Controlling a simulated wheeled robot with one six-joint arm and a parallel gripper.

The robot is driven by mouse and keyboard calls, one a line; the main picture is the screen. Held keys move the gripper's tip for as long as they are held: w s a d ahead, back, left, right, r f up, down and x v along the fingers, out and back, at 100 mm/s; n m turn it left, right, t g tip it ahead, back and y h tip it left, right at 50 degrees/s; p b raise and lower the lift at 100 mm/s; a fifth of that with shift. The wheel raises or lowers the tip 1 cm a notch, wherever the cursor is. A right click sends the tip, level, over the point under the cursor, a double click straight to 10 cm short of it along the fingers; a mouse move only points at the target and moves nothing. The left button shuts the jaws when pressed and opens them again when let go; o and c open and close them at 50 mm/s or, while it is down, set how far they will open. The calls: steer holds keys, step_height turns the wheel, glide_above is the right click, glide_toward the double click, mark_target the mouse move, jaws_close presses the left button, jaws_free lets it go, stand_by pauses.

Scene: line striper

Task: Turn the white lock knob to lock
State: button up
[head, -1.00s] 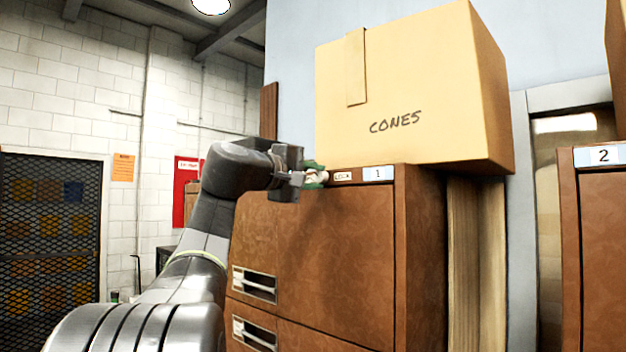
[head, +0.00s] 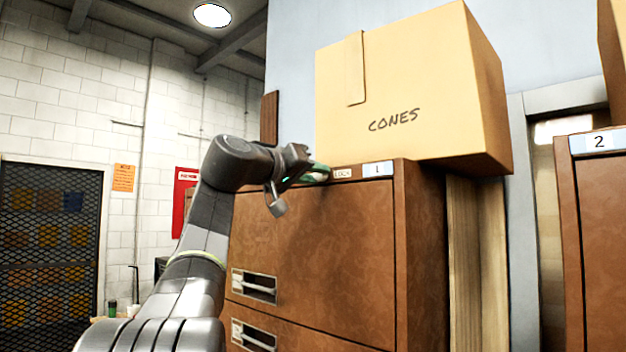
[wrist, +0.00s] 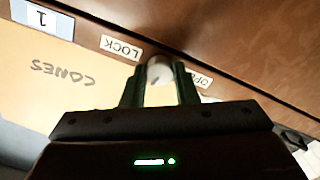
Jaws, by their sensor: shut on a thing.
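The white lock knob (wrist: 158,68) is on the brown front of cabinet 1, near its top edge. In the wrist view it sits between the two green fingers of my gripper (wrist: 157,82), which is shut on it. A white LOCK label (wrist: 121,47) is to the left of the knob, and a second label (wrist: 198,78), partly hidden by a finger, is to the right. In the head view my gripper (head: 318,173) reaches the top of the cabinet (head: 310,250) beside the LOCK label (head: 342,173), and its fingers hide the knob.
A cardboard box marked CONES (head: 410,90) stands on top of the cabinet, close to my gripper. The number 1 label (head: 378,169) is right of the LOCK label. Cabinet 2 (head: 600,240) stands at the far right. Drawer handles (head: 254,286) are lower on the front.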

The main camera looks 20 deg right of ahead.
steer(key=m+b, duration=0.1)
steer(key=m, duration=0.4)
steer(key=shift+f+m, duration=0.1)
steer(key=shift+m, duration=0.2)
stand_by(0.5)
steer(key=o, duration=1)
steer(key=b+v, duration=0.3)
steer(key=v, duration=1.1)
steer(key=shift+d+b, duration=0.1)
steer(key=shift+b, duration=0.2)
steer(key=shift+d, duration=0.1)
steer(key=p+x, duration=0.3)
steer(key=x, duration=1)
steer(key=shift+w+d, duration=0.2)
steer(key=shift+d, duration=0.1)
